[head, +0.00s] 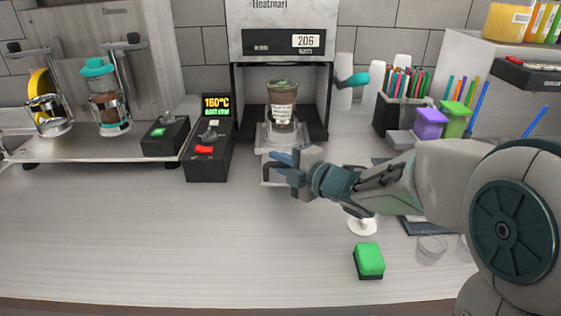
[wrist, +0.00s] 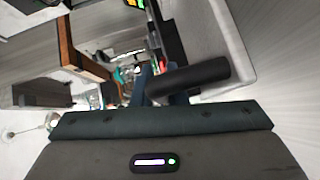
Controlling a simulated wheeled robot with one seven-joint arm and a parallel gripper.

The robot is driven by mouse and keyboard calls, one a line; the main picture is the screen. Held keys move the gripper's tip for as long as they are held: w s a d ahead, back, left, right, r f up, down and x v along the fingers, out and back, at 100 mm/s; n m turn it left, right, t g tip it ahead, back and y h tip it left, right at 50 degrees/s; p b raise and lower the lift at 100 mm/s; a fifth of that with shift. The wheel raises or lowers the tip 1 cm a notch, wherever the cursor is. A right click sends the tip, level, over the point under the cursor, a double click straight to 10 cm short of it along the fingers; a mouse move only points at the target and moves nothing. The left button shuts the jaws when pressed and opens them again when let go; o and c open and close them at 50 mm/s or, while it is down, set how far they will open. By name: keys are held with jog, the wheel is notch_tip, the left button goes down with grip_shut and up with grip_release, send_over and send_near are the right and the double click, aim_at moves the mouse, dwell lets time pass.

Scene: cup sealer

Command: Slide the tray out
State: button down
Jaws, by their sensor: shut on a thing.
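The cup sealer (head: 283,45) stands at the back centre, with a lit display reading 206. A brown filled cup (head: 282,108) with a white label stands upright in the tray's holder. My gripper (head: 284,162) is at the tray's front, shut on the tray's handle. In the wrist view a dark round bar (wrist: 200,75), seemingly the handle, lies at the blue fingers (wrist: 155,88). The exact contact is partly hidden by my gripper.
A black control box (head: 205,160) reading 160°C stands left of the sealer. A green block (head: 369,261) lies at the front right, near a clear cup (head: 431,248). A straw holder (head: 400,115) stands at right. The counter front left and centre is clear.

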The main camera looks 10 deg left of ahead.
jog(key=c, duration=1.5)
grip_release()
jog(key=shift+o, duration=0.2)
jog(key=v, duration=1.3)
jog(key=shift+d, duration=0.4)
jog(key=shift+s, duration=0.15)
